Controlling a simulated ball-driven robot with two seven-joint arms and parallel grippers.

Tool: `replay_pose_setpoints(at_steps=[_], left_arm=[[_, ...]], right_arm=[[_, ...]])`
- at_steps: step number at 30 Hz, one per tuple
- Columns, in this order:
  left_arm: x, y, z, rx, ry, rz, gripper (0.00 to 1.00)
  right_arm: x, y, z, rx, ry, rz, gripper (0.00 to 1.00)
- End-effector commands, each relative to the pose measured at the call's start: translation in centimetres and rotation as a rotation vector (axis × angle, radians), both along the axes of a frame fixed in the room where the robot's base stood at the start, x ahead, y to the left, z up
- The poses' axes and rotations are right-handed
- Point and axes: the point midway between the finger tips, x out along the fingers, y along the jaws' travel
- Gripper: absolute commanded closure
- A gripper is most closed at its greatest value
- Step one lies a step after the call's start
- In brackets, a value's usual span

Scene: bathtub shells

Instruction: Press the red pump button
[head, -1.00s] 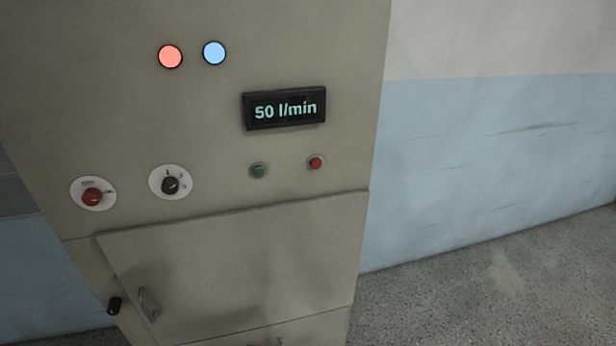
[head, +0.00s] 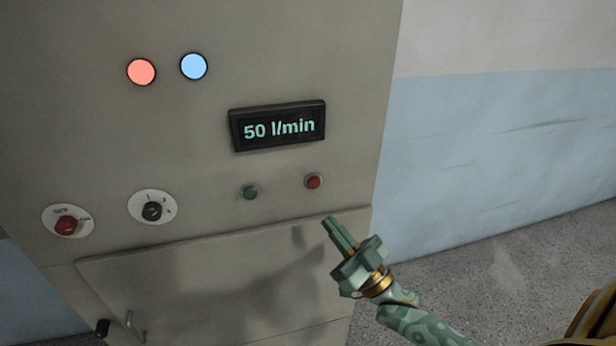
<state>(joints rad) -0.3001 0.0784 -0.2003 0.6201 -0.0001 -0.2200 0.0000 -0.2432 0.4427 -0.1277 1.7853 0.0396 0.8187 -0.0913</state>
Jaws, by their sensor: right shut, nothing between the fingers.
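The red pump button (head: 313,181) is a small round button on the beige cabinet front, below the right end of the display. A green button (head: 250,192) sits to its left at about the same height. My right gripper (head: 331,222), green with a brass ring, has come in from the lower right. Its fingers are shut and empty. Their tips point up and left, a little below and right of the red button in the picture, apart from it. My left gripper is not in view.
The cabinet (head: 200,130) carries a display (head: 278,126) reading 50 l/min, lit red (head: 141,72) and blue (head: 194,66) lamps, a red rotary switch (head: 67,224) and a black selector knob (head: 152,210). A door (head: 200,285) with a handle is below. Floor to the right looks clear.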

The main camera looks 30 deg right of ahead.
Motion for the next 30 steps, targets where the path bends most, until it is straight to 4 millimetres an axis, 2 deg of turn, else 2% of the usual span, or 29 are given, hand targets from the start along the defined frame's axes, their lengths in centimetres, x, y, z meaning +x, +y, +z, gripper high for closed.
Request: replay_pose_setpoints(at_steps=[4,17,30], left_arm=[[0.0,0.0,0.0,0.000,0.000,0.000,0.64],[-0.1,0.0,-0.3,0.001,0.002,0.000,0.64],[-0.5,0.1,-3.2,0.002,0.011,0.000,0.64]], right_arm=[[-0.5,-0.2,0.8,0.034,-0.042,0.008,1.00],[0.1,-0.4,0.7,0.033,-0.043,0.007,1.00],[5.6,-1.7,0.4,0.032,-0.044,0.007,1.00]])
